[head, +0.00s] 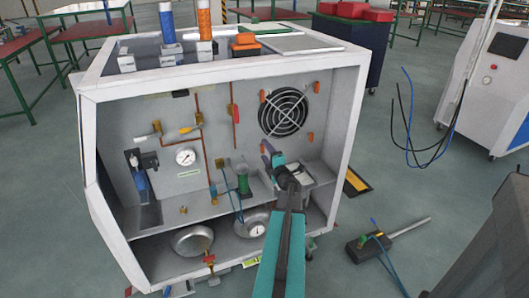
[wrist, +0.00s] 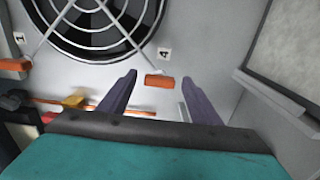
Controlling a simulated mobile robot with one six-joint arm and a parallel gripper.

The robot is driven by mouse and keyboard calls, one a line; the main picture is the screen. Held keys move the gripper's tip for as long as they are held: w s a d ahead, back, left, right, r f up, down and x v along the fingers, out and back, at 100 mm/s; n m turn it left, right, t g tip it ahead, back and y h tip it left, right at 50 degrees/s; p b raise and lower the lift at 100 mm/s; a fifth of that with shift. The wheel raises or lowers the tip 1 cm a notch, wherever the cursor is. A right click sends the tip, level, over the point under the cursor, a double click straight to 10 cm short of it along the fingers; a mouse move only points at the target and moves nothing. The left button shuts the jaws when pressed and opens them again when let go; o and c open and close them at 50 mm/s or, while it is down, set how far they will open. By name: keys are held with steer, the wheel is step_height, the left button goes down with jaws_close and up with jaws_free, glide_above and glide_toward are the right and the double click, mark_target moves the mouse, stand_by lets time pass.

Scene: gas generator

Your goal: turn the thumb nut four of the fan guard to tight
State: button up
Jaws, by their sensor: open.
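The fan guard (head: 284,112) is a round wire grille on the back panel of the open white cabinet. It also shows at the top of the wrist view (wrist: 95,22). Thumb nut four (wrist: 160,81) is a small orange bar beside the label "4" (wrist: 164,53), lying across in the wrist view. My gripper (head: 271,153) is at the guard's lower left in the head view. In the wrist view its two dark fingers (wrist: 159,78) are apart, with the nut between their tips in the picture. I cannot tell whether they reach around it in depth.
Another orange thumb nut (wrist: 14,65) sits by label "1". A pipe with a red valve handle (head: 235,115) runs left of the guard. A shelf (head: 205,213) with several fittings lies below. The cabinet's side wall (head: 345,130) stands to the right.

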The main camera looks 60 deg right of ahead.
steer(key=v, duration=1.2)
steer(key=shift+s+a, duration=0.2)
steer(key=shift+a, duration=0.05)
steer(key=shift+w, duration=0.1)
stand_by(0.4)
